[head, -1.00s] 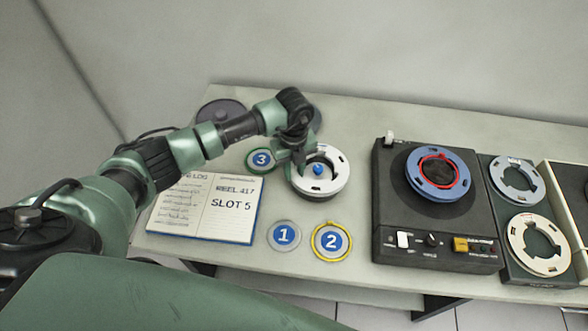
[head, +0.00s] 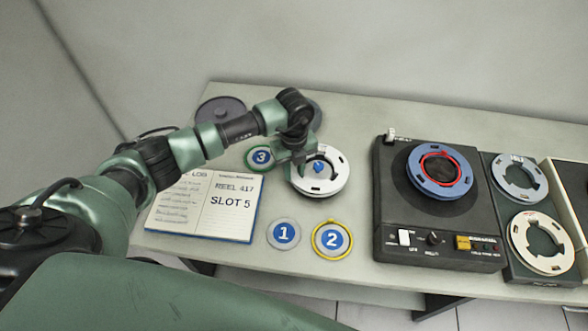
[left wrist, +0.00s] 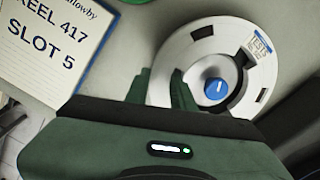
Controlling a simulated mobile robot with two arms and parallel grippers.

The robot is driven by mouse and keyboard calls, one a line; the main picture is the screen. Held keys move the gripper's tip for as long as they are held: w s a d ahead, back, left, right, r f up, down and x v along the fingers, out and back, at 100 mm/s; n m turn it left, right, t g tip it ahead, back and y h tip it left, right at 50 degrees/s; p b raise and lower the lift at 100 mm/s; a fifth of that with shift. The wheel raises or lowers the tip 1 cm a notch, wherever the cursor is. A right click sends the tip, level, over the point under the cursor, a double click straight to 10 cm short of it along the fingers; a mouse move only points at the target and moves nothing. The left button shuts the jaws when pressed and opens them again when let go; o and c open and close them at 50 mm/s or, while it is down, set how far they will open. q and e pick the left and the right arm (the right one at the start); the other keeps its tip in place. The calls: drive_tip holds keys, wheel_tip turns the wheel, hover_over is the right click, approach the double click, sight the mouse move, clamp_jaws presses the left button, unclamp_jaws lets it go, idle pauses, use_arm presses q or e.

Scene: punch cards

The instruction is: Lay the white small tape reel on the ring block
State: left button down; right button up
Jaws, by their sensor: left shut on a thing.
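The white small tape reel (head: 335,186) is a white ring with dark slots, at the middle of the table in the head view. In the left wrist view the white reel (left wrist: 200,35) has a blue label on its rim. A round blue knob (head: 319,168) shows within its centre hole, and the knob also shows in the left wrist view (left wrist: 215,89). My left gripper (head: 296,158) is shut on the reel's near-left rim, its green fingers on the rim in the wrist view (left wrist: 162,86). I cannot make out the ring block's body; the reel and gripper may hide it.
A logbook (head: 235,222) lies left. Discs numbered 1 (head: 283,234), 2 (head: 332,239) and 3 (head: 261,157) lie nearby. A dark tape machine (head: 390,215) with a blue reel (head: 414,168) stands right, beside a rack (head: 512,268) of a blue and a cream reel.

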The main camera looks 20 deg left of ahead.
use_arm(q)
drive_tip(key=shift+f+b, duration=0.35)
drive_tip(key=shift+f, duration=0.2)
drive_tip(key=c, duration=1.1)
unclamp_jaws()
drive_tip(key=c, duration=0.4)
drive_tip(key=shift+r+p, duration=3.45)
drive_tip(key=shift+r, duration=1.1)
drive_tip(key=shift+f, duration=0.1)
